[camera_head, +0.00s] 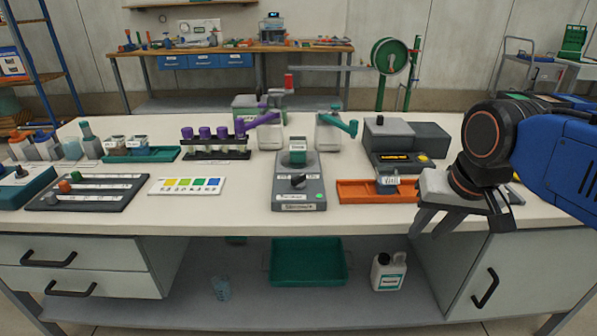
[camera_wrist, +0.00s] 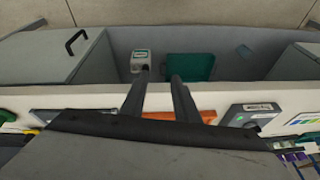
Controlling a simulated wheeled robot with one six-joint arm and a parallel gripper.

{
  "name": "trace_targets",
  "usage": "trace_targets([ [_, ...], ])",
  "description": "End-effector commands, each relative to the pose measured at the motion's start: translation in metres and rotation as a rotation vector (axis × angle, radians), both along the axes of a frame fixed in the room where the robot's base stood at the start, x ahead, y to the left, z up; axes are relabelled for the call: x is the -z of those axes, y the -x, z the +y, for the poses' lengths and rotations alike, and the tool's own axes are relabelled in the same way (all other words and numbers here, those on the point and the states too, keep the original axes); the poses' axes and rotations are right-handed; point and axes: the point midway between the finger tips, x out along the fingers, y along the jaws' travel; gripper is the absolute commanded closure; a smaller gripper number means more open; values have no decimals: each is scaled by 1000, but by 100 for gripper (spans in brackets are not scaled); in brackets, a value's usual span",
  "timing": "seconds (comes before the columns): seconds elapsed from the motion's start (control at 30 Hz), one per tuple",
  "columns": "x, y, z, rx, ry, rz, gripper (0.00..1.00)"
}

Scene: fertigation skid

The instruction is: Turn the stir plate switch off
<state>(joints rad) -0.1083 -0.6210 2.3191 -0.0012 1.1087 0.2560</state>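The stir plate (camera_head: 298,193) is a dark grey box in the middle of the bench in the head view. It has a black knob (camera_head: 298,181), a small green light (camera_head: 320,206) and a white front label. A green-topped vial (camera_head: 297,150) stands on its back part. Part of the stir plate also shows in the wrist view (camera_wrist: 241,119), right of the fingers. My gripper (camera_head: 434,222) is at the bench's front edge, well right of the stir plate. Its fingers are apart and nothing is between them; the wrist view shows the gap (camera_wrist: 159,78).
An orange tray (camera_head: 365,196) lies between the stir plate and my gripper. A grey device (camera_head: 402,164) stands behind it. A colour card (camera_head: 186,186) and a dark panel with knobs (camera_head: 88,192) lie left. Bench space directly around the stir plate's left side is clear.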

Motion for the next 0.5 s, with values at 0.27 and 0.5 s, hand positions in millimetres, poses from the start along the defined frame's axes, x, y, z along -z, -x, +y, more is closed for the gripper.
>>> trace_targets([
  [0.27,-76,-66,52,160,-68,106,72],
  [0.5,-128,-115,109,308,-96,194,72],
])
